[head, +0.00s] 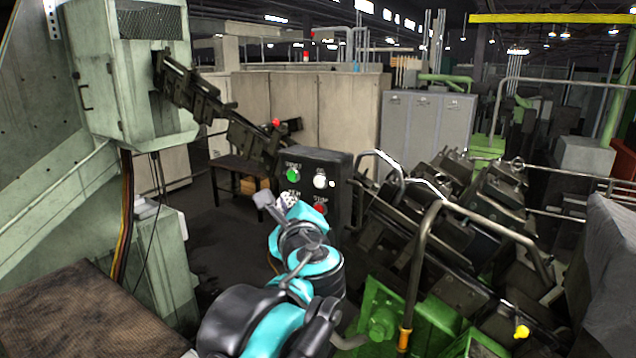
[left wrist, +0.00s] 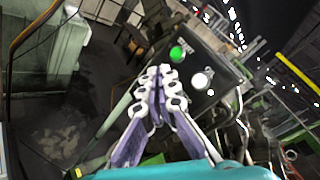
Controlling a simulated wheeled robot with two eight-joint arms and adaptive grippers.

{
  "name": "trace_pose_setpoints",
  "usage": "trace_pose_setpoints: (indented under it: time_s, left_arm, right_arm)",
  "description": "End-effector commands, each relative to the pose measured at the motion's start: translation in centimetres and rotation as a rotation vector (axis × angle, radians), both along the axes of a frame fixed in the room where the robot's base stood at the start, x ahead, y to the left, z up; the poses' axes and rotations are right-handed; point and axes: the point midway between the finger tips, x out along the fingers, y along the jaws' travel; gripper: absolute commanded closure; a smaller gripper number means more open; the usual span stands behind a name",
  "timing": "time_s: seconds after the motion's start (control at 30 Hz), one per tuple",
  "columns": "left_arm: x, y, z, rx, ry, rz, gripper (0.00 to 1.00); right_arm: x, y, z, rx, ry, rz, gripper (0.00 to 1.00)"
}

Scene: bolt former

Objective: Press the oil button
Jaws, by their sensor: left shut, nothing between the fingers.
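A dark control box (head: 342,190) stands in the middle of the head view. Its face has a green button (head: 293,175) at upper left, a white button (head: 320,181) at upper right and a red button (head: 320,208) at lower right. The lettering is too small to tell which is the oil button. My left gripper (head: 287,201) is shut and empty in front of the lower left of the face, hiding that spot. In the left wrist view, its fingertips (left wrist: 161,76) are together, below the green button (left wrist: 177,54) and left of the white button (left wrist: 202,80). Contact cannot be told.
A pale green machine cabinet (head: 135,75) stands at the left. Dark machinery with bent metal rails (head: 430,215) fills the right, close to the box. A green machine part (head: 385,310) lies at the front. Open floor (head: 215,240) shows left of my arm.

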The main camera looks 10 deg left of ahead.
Motion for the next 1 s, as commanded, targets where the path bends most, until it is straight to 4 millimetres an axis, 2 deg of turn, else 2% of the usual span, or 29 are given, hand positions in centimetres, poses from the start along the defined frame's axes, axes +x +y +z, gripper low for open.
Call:
trace_pose_setpoints:
  time_s: [0.6,0.8,1.0]
  left_arm:
    - [7.0,-2.6,0.0,-0.001,0.0,0.0,1.0]
    - [8.0,-2.9,0.0,-0.001,0.0,0.0,1.0]
    - [8.1,-2.9,0.0,-0.001,0.0,0.0,1.0]
  right_arm:
    - [0.0,0.0,-0.8,0.0,0.0,0.0,1.0]
    - [0.0,0.0,-0.7,0.0,0.0,0.0,1.0]
    - [0.0,0.0,-0.8,0.0,0.0,0.0,1.0]
